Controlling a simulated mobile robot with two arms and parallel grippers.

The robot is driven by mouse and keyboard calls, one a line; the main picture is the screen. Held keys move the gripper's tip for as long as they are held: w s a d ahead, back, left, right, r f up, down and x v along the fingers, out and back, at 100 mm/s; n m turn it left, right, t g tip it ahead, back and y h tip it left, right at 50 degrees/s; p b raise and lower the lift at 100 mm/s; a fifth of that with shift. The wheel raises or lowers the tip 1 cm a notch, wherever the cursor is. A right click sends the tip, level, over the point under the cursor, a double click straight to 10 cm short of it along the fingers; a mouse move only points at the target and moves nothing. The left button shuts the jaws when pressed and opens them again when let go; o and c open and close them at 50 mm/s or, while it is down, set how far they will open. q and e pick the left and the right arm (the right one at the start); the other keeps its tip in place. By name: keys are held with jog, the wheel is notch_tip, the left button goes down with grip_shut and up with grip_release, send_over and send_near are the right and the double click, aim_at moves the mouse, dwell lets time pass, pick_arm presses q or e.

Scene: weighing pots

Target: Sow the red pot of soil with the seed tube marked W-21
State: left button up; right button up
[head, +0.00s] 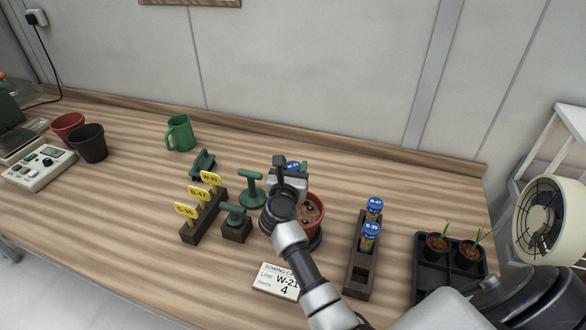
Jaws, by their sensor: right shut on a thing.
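The red pot of soil (319,207) stands on a dark saucer, partly hidden behind my right arm. A few small dark spots show in its brown soil. My right gripper (287,172) is above the pot's far left side, shut on a seed tube (294,165) with a blue cap. The cap's mark is only partly readable, ending like "21"; the tube's body is hidden by the gripper. The sowing card (276,282) lies in front and shows W-21 and a 4. My left gripper is not in view.
A dark rack (358,279) holds two blue-capped tubes. Yellow tags stand in a wooden block (205,222) left of a green-handled tool in a holder (236,230). A green stamp-like tool (251,188) stands nearby. A seedling tray (430,283) is at right, a green mug (180,134) behind.

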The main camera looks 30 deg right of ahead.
jog(key=shift+r+p, duration=2)
jog(key=shift+r, duration=0.8)
jog(key=shift+f, duration=0.1)
